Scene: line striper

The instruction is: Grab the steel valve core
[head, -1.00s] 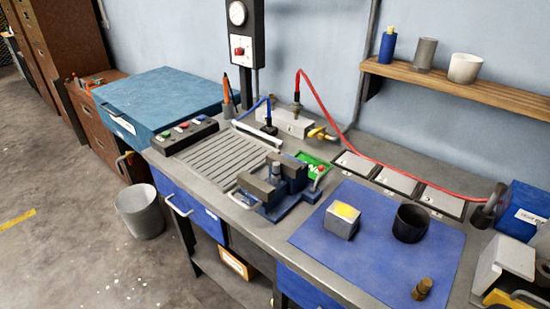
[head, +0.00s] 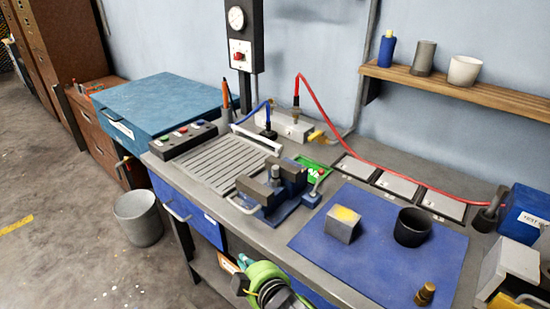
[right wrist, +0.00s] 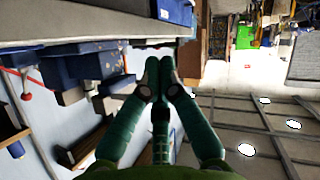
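A small grey metal cylinder (head: 276,171), which looks like the steel valve core, stands upright between the jaws of the blue-and-grey vise (head: 283,197) at the bench's front edge in the head view. Its lower part is hidden by the jaws. My right gripper (head: 268,284), green with dark parts, shows at the bottom of the head view, in front of the bench and apart from the vise. In the right wrist view its fingers (right wrist: 159,68) come together at the tips, with nothing visible held. My left gripper is not in view.
A blue mat (head: 360,254) right of the vise carries a yellow-topped block (head: 342,224), a black cup (head: 412,226) and a brass fitting (head: 426,293). A green tray (head: 312,167) lies behind the vise. A red hose (head: 375,166) crosses the back. A grooved plate (head: 222,158) lies left.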

